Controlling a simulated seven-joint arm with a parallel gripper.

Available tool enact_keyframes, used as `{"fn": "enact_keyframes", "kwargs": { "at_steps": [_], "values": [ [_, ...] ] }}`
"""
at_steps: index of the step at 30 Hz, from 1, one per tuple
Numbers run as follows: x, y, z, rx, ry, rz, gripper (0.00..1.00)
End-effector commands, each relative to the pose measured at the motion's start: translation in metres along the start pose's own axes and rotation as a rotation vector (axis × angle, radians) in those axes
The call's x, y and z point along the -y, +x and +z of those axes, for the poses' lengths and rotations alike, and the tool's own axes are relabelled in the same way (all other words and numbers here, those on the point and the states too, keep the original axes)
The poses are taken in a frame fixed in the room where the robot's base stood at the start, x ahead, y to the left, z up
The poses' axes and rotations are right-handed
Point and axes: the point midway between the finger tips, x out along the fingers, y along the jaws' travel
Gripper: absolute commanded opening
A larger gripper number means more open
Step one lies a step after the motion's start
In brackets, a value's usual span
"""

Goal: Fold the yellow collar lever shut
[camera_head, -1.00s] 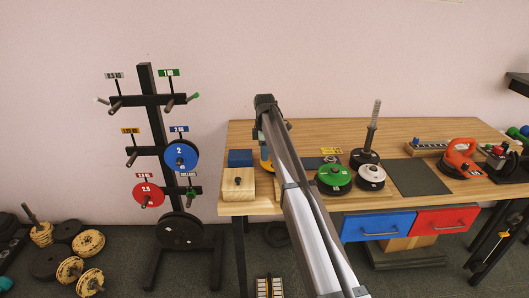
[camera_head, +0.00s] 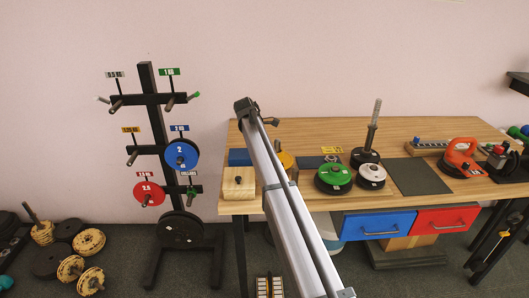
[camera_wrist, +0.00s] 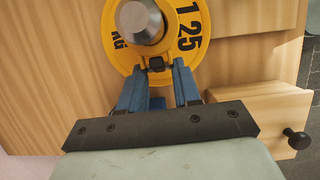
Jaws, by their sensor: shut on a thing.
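A yellow disc marked 1 25 KG (camera_wrist: 112,30) lies on the wooden bench, with a grey metal bar end (camera_wrist: 141,20) through its middle. In the head view the yellow disc (camera_head: 286,160) shows only in part beside my arm. My gripper (camera_wrist: 158,70) has its blue fingers at the disc's near rim. They are shut on a small black piece (camera_wrist: 156,63) in front of the rim. I cannot tell whether this piece belongs to the collar, and I cannot make out a separate yellow lever. In the head view my arm hides the fingertips.
A wooden block with a black knob (camera_head: 238,184) stands at the bench's left front, by a blue block (camera_head: 240,157). A green disc (camera_head: 333,176) and a white-topped disc (camera_head: 371,174) stand to the right. A weight rack (camera_head: 150,100) stands left of the bench.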

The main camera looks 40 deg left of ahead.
Motion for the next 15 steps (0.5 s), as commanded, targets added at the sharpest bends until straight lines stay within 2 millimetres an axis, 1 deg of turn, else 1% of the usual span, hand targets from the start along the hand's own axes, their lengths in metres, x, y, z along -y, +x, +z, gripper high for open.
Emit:
{"fn": "enact_keyframes", "kwargs": {
  "at_steps": [8,9,14,15],
  "values": [
    [0.0,0.0002,0.0002,0.002,0.0,0.0,0.02],
    [0.0,0.0002,0.0002,0.002,0.0,0.0,0.35],
    [0.0,0.0001,0.0001,0.001,0.0,0.0,0.51],
    [0.0,0.0001,0.0001,0.001,0.0,0.0,0.52]
  ]
}}
